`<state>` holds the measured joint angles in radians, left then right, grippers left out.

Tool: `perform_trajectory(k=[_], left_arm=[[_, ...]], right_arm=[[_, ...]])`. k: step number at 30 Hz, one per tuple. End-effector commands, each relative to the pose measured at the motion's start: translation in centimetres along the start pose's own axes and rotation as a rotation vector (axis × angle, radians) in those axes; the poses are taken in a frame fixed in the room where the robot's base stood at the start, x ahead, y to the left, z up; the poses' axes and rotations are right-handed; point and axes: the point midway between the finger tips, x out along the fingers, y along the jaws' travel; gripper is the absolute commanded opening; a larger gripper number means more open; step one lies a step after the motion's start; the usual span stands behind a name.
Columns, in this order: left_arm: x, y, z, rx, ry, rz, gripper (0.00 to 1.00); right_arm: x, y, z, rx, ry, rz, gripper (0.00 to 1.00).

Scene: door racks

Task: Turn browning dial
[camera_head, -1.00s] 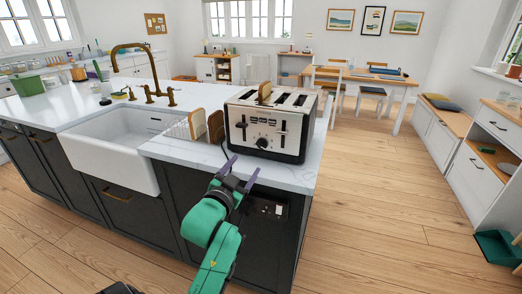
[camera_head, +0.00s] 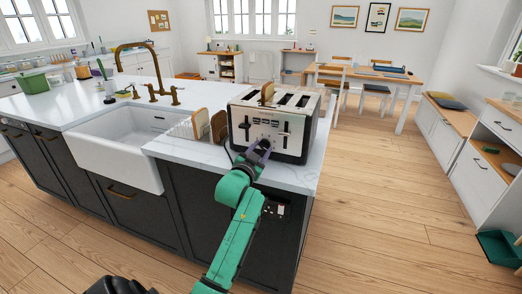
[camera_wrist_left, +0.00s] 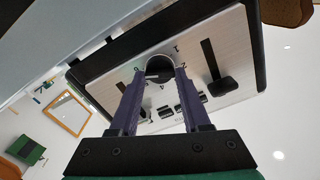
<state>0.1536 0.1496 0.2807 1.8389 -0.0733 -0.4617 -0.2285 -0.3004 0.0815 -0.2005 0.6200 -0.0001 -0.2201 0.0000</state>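The toaster (camera_head: 291,138) stands on the island counter near its right end, silver-fronted with a black edge. A bread slice sticks up from one slot. Its browning dial (camera_wrist_left: 160,64) is a round dark knob on the front panel, with markings around it. My left gripper (camera_head: 259,146) is at the toaster's front. In the left wrist view its two purple fingers (camera_wrist_left: 160,80) lie on either side of the dial and seem to touch its sides. The fingers partly cover the dial, and in the head view they hide it.
The white sink (camera_head: 120,147) and a brass tap (camera_head: 131,58) are further left. The counter's front edge lies under my left arm. The floor to the right is open.

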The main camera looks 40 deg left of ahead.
Motion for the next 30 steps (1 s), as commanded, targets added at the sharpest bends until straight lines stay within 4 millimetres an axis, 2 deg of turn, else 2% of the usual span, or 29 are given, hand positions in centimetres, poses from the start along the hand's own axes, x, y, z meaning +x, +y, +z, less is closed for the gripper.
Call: perform_trajectory(k=[14,30], left_arm=[[0.0,0.0,-0.1,-0.1,-0.003,0.0,0.0],[0.0,-0.2,-0.3,-0.562,-0.004,-0.001,0.0]], right_arm=[[-1.1,0.1,-0.2,0.0,0.002,0.001,0.5],[-5.1,0.1,-0.6,0.001,0.002,0.0,0.5]])
